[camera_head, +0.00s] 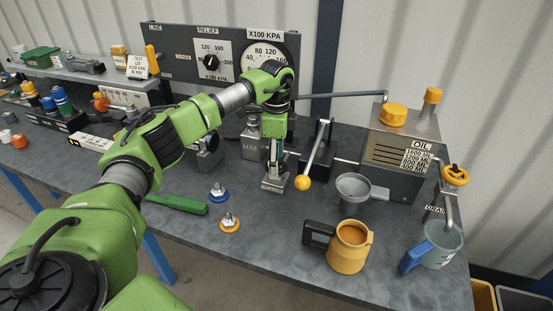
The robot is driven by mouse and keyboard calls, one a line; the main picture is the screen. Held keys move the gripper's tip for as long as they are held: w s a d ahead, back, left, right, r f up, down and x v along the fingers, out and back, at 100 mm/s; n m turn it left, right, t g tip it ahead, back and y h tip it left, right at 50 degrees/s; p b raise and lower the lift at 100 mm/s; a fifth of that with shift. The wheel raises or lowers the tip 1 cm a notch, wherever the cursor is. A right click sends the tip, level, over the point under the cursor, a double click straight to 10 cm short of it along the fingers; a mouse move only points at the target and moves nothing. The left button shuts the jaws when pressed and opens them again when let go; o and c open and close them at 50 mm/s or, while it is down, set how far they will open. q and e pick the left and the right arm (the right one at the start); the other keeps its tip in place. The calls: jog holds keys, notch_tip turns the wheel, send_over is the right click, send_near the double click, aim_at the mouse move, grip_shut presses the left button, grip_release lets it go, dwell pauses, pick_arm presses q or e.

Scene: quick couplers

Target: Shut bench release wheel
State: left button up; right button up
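My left arm reaches in from the left and bends down over the middle of the bench. My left gripper (274,165) points down just above or at a small metal block (273,185). Its fingers are small and partly hidden, so I cannot tell if they are open or touching it. I cannot make out a wheel marked as the release wheel; my arm and gripper hide part of the area below the gauge panel. A yellow handwheel (455,174) sits on the drain tap at the right. My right gripper is not in view.
A lever with a yellow ball (302,183) stands right of my gripper. The oil tank (400,150), a grey funnel (352,190), an orange jug (349,248) and a clear jug (442,245) stand at the right. Two couplers (229,221) and a green-handled tool (178,204) lie in front.

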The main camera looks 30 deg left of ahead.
pick_arm(q)
jog(key=shift+f, duration=0.15)
jog(key=c, duration=1.1)
